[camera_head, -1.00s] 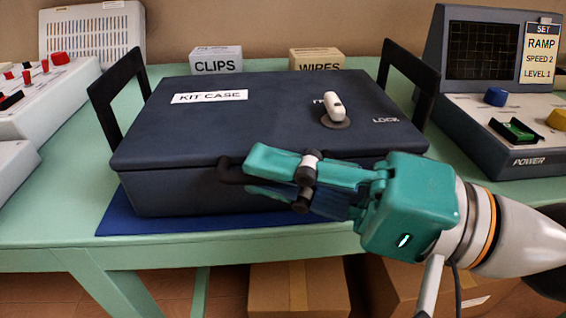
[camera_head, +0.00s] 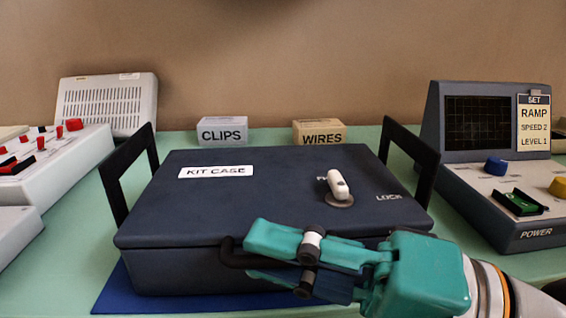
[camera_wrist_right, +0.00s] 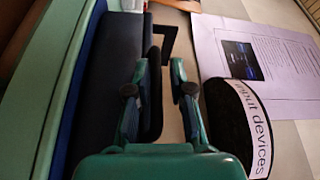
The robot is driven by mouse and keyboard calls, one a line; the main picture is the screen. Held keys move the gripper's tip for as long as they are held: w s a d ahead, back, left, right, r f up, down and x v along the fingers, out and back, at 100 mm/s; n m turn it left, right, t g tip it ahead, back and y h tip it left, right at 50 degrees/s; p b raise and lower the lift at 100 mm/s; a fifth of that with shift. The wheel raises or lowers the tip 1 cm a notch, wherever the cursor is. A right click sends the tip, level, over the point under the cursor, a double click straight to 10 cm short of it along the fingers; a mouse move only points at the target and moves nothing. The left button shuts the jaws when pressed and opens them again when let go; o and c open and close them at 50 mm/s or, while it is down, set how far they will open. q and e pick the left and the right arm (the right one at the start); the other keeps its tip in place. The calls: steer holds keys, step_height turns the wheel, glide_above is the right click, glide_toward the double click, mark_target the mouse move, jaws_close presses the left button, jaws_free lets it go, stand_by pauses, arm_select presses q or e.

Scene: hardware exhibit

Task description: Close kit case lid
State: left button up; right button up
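The dark blue kit case (camera_head: 270,190) stands on the bench with its lid down flat on the body. The white lock knob (camera_head: 338,185) on the lid points up and left, away from the word LOCK. My right gripper (camera_head: 250,250) is at the case's front, beside the black front handle (camera_head: 232,253), with one finger above the other. In the right wrist view my right gripper (camera_wrist_right: 158,92) has its fingers apart, with a dark bar between them, nearer the left finger. Whether a finger touches the handle is unclear. My left gripper is not in view.
A blue mat (camera_head: 120,290) lies under the case. Black side handles stand at left (camera_head: 125,175) and right (camera_head: 415,170). CLIPS (camera_head: 222,130) and WIRES (camera_head: 319,132) boxes stand behind. A switch panel (camera_head: 60,165) is at left, a console (camera_head: 490,165) at right.

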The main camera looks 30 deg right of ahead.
steer(key=shift+r, duration=4.45)
steer(key=f+p+v, duration=0.1)
steer(key=p+v, duration=0.1)
steer(key=v, duration=0.7)
steer(key=f+p+v, duration=0.2)
steer(key=p+v, duration=0.1)
steer(key=v, duration=0.7)
steer(key=shift+w+d, duration=0.3)
steer(key=shift+d, duration=0.05)
